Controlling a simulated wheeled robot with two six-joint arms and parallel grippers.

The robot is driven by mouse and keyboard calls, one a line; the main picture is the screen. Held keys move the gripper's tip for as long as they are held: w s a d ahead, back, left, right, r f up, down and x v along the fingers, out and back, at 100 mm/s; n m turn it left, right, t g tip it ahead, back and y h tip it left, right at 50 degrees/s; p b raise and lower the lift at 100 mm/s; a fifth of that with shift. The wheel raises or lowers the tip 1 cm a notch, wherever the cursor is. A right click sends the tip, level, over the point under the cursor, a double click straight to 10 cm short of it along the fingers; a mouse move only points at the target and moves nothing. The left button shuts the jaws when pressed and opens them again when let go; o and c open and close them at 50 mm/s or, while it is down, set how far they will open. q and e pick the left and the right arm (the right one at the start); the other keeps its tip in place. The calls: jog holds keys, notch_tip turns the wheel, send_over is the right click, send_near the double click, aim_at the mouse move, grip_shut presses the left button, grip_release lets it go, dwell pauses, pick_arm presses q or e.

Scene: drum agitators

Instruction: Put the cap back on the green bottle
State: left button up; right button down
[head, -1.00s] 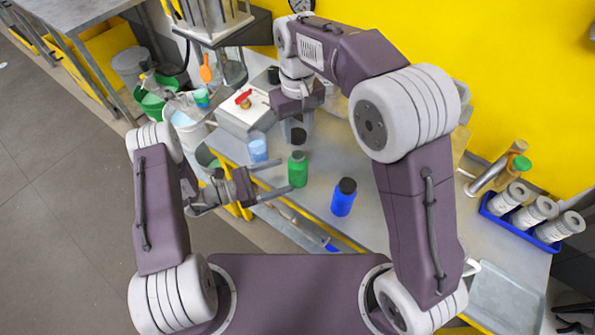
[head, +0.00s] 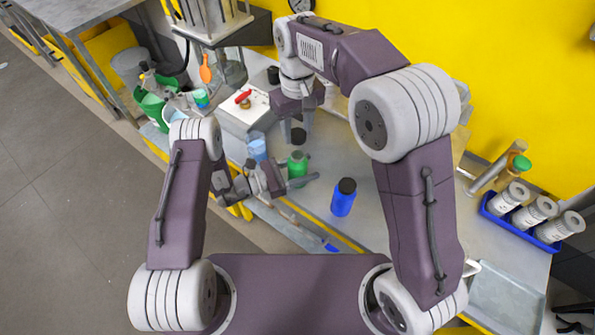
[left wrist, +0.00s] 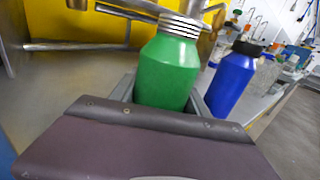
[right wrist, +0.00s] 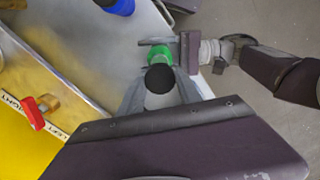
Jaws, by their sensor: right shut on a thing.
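The green bottle (head: 298,167) stands upright on the bench. In the left wrist view it (left wrist: 167,72) shows a bare, silver threaded neck with no cap on it. My left gripper (head: 292,180) has its fingers on either side of the bottle's body, open around it; whether they touch it is hard to tell. My right gripper (head: 297,120) is shut on a black cap (head: 298,136), held above and apart from the bottle. In the right wrist view the cap (right wrist: 160,78) sits between the fingertips, with the green bottle (right wrist: 159,56) partly hidden beyond it.
A blue bottle (head: 343,200) with a black cap stands just right of the green one. A pale blue bottle (head: 257,147) stands close on the left. A white box with a red handle (head: 243,97) is behind. A blue rack (head: 525,226) of grey cylinders is far right.

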pick_arm(q)
grip_shut()
pick_arm(e)
send_near(298, 168)
jog(key=shift+w+f, duration=1.15)
jog(key=shift+w, duration=0.2)
jog(key=shift+f, duration=0.85)
jog(key=shift+f, duration=0.6)
